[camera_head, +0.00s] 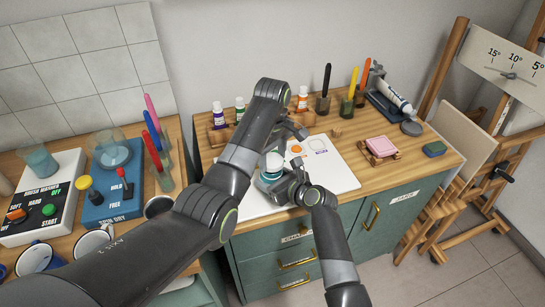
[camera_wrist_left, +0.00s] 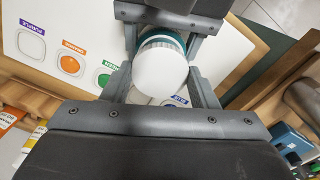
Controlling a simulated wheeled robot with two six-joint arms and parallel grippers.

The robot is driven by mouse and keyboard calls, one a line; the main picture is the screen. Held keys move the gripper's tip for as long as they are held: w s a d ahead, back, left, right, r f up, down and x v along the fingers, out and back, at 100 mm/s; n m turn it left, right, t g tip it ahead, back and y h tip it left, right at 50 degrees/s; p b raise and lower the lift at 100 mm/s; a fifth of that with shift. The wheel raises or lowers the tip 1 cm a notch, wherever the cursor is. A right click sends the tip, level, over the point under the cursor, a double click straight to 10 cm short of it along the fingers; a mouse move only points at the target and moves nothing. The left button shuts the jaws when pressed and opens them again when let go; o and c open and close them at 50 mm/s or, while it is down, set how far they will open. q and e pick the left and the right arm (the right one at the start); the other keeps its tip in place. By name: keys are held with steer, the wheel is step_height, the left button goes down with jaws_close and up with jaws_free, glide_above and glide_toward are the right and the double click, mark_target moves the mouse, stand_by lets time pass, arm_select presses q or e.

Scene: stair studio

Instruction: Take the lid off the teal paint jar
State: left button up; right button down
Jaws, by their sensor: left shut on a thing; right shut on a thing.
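The paint jar is upright, with a teal body (camera_wrist_left: 157,32) and a round white ribbed lid (camera_wrist_left: 162,68). In the head view the jar (camera_head: 273,163) is at the left part of the white board, partly hidden by my arms. My left gripper (camera_wrist_left: 160,88) has its fingers on either side of the lid, shut on it. My right gripper (camera_head: 281,182) is shut on the jar's body from the front; its fingers also show at the top of the left wrist view. I cannot tell whether there is a gap between lid and body.
The white board (camera_head: 341,180) has labelled colour spots. Paint bottles (camera_head: 240,106) and brush holders (camera_head: 322,103) stand along the back. A brush washer (camera_head: 42,196) and cups are on the left counter. The front right worktop is clear.

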mark_target(272, 160)
arm_select(q)
steer(key=shift+r, duration=2.05)
arm_select(e)
steer(key=shift+c, duration=1.3)
jaws_free()
